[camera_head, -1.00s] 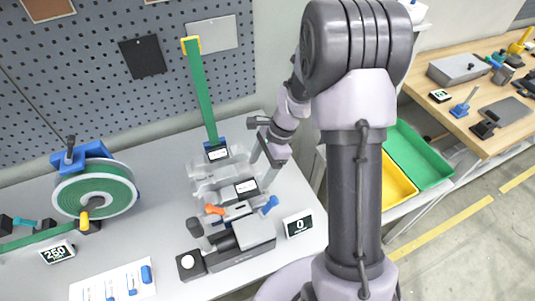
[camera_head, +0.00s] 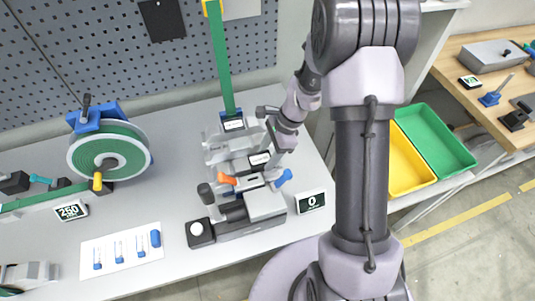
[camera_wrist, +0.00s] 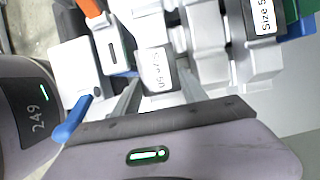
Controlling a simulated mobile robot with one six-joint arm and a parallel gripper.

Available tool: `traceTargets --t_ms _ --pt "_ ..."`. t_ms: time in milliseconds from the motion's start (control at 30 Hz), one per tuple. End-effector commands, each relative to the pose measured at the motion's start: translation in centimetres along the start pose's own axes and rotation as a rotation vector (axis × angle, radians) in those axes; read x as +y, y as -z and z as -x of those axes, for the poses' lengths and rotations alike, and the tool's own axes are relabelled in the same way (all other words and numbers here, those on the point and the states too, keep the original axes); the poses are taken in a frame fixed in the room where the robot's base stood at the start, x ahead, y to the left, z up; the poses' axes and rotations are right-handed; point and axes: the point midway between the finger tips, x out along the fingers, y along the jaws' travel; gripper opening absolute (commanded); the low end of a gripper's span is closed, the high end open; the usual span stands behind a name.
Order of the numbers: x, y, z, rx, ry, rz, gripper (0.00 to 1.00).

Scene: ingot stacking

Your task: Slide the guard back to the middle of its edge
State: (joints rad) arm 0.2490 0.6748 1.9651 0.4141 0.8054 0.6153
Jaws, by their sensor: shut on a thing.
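My gripper (camera_head: 273,154) reaches down from the right to the bench device (camera_head: 262,204). The labelled piece also shows in the head view (camera_head: 259,159), beside the fingers. I cannot tell for certain which part is the guard; no part is marked so. Its contact with its edge is hidden. Pale stepped parts (camera_head: 214,150) stand behind, below a green strip (camera_head: 222,65).
An orange lever (camera_head: 227,179) and a blue lever (camera_head: 284,178) stick up close to my gripper. A display reading 0 (camera_head: 310,201) stands to the right. A green reel (camera_head: 106,154) and a card (camera_head: 121,248) are to the left. Bench space between reel and device is clear.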

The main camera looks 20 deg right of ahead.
Motion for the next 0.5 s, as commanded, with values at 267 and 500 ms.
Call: traceTargets --t_ms 267,500 --pt "0.00 -0.01 0.00 0.000 0.000 0.000 0.01" --pt "-0.02 -0.61 -0.27 0.000 0.000 -0.001 0.01"
